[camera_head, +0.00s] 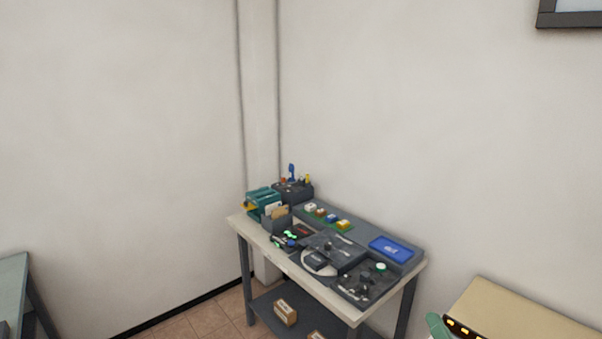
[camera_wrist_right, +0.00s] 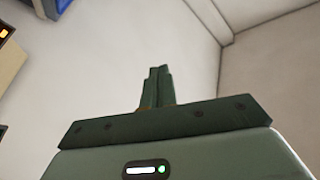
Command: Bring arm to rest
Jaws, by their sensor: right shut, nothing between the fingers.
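My right gripper (camera_wrist_right: 158,85) shows in the right wrist view, its two dark green fingers closed together with nothing between them. They stand up in front of a plain pale wall, clear of any object. In the head view only a small green part of my right gripper (camera_head: 437,324) shows at the bottom edge, beside a tan cabinet; the rest is cut off by the frame. My left gripper is in neither view.
A tan cabinet (camera_head: 515,312) with an orange-lit dark panel stands at lower right. A workbench (camera_head: 340,302) in the corner carries dark devices, a blue tray (camera_head: 391,249) and a teal machine (camera_head: 263,200). Another table edge (camera_head: 13,280) shows at lower left. Tiled floor lies between.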

